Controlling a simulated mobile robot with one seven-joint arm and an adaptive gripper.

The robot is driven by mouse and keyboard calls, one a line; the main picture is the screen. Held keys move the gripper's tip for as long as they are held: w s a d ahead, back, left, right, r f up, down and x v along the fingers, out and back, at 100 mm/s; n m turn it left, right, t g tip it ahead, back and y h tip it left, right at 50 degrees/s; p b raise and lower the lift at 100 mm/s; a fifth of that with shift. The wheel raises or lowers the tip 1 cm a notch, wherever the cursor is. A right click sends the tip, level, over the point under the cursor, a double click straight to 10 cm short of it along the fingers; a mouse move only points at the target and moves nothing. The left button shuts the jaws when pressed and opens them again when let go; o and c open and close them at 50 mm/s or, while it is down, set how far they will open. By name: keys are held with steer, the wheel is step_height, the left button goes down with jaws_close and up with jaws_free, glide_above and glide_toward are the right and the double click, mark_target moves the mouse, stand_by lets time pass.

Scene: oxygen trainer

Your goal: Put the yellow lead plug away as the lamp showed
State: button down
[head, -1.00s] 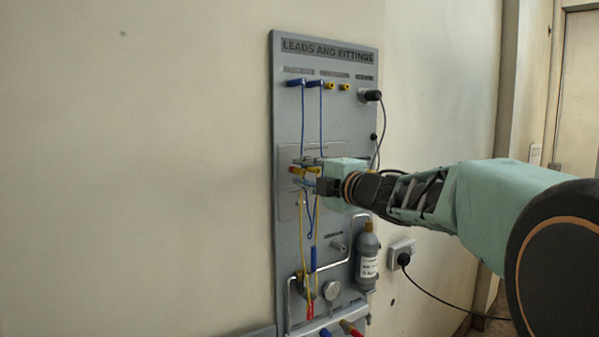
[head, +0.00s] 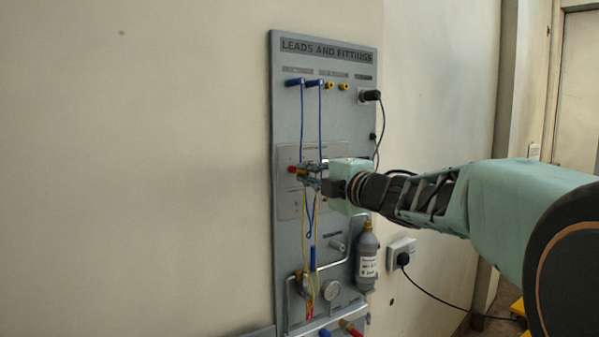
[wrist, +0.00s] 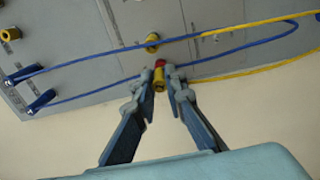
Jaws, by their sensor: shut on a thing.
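My gripper (head: 305,174) is at the middle of the grey board and shut on a yellow plug. In the wrist view the yellow plug (wrist: 159,82) is between the fingertips (wrist: 160,88), with a red round part (wrist: 160,63) just beyond it. I cannot tell whether plug and red part touch. A yellow fitting (wrist: 152,42) sits on the board beside them. In the head view the fingers mostly hide the plug, and the red part (head: 291,169) shows left of them. Yellow lead (head: 304,240) hangs below my gripper. Two yellow fittings (head: 329,86) (head: 344,87) are on the top row.
Two blue plugs (head: 295,82) (head: 314,84) with hanging blue leads are at the board's top left. A black plug (head: 372,95) is at top right. A grey bottle (head: 367,255), a gauge (head: 331,290) and a bent pipe are below. Bare wall lies left.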

mark_target(308, 174)
steer(key=shift+v, duration=1.6)
steer(key=s+d+f+g+h+b, duration=0.1)
steer(key=f+b, duration=0.5)
steer(key=f, duration=1.3)
steer(key=s+d+f+g+h+b, duration=0.2)
steer(key=f+b, duration=0.5)
steer(key=f, duration=1.3)
steer(key=s+d+f+g+h+b, duration=0.1)
steer(key=s+d+f+g+b, duration=0.2)
steer(key=f, duration=1.6)
steer(key=shift+s+d+f+g+b, duration=0.1)
steer(key=shift+s+d+g+b, duration=0.2)
steer(key=shift+s+b, duration=0.7)
steer(key=shift+s+d+f+g+b, duration=0.1)
steer(key=shift+s+d+b, duration=0.3)
steer(key=shift+s+b, duration=0.6)
step_height(308, 174, down, 5)
steer(key=b, duration=0.4)
steer(key=shift+r+b, duration=0.15)
steer(key=shift+b, duration=0.25)
steer(key=shift+f+b, duration=0.45)
steer(key=shift+f, duration=0.1)
steer(key=c, duration=1.9)
jaws_free()
steer(key=shift+s, duration=0.1)
